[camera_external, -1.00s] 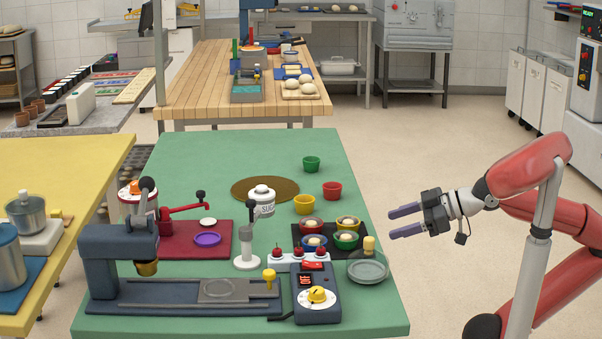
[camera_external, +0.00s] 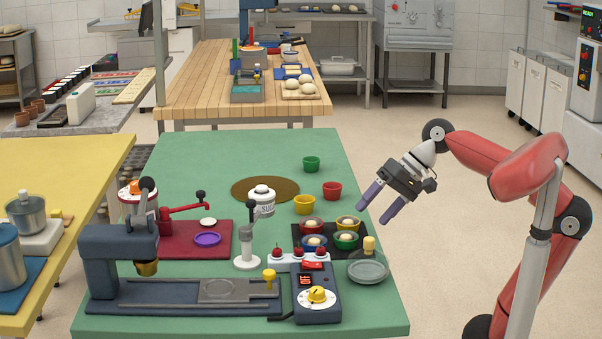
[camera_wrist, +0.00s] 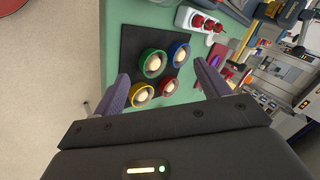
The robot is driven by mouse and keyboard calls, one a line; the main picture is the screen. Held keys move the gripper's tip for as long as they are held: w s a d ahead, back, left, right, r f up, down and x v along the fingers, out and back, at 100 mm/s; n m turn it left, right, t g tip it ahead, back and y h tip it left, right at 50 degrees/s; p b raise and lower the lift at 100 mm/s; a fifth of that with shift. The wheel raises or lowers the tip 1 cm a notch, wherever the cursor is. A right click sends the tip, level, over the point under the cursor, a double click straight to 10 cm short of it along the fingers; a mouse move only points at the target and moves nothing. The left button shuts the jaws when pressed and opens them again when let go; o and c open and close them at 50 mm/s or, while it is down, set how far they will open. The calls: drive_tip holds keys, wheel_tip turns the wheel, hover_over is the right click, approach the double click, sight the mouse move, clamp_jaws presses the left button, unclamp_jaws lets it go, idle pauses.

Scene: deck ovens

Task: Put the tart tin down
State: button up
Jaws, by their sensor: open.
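Several tart tins with pale balls in them stand on a black mat (camera_wrist: 132,36) on the green table: a red tin (camera_external: 312,224), a yellow tin (camera_external: 348,223), a blue tin (camera_external: 314,242) and a green tin (camera_external: 346,240). Empty-looking green (camera_external: 311,164), red (camera_external: 332,191) and yellow (camera_external: 304,204) tins stand behind the mat. My gripper (camera_external: 374,213) is open and empty, pointing down-left, up and to the right of the mat. In the wrist view the four filled tins show between and beyond the fingers.
A white rack with cherries (camera_external: 298,258) and a dark control box (camera_external: 315,295) are in front. The floor at right is clear.

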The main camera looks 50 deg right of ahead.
sight(341, 246)
drive_tip(key=w+d+r+m+g+y, duration=0.2)
drive_tip(key=w+d+m+g+y, duration=0.25)
drive_tip(key=w+m+g, duration=0.55)
drive_tip(key=f+t, duration=0.1)
drive_tip(key=s+f+m+t, duration=0.1)
drive_tip(key=f, duration=0.1)
drive_tip(key=f+m, duration=0.1)
drive_tip(key=shift+s+a+f+t, duration=0.25)
drive_tip(key=shift+s+f+t, duration=0.05)
drive_tip(key=shift+s+t, duration=0.1)
drive_tip(key=x, duration=0.2)
drive_tip(key=b+x, duration=0.1)
drive_tip(key=x, duration=0.1)
drive_tip(key=b+x, duration=0.1)
drive_tip(key=x, duration=0.1)
drive_tip(key=shift+s+f, duration=0.3)
drive_tip(key=shift+s, duration=0.05)
drive_tip(key=shift+a+f, duration=0.3)
drive_tip(key=shift+a, duration=0.2)
drive_tip(key=shift+c, duration=0.4)
drive_tip(key=c, duration=1)
drive_tip(key=shift+c, duration=0.2)
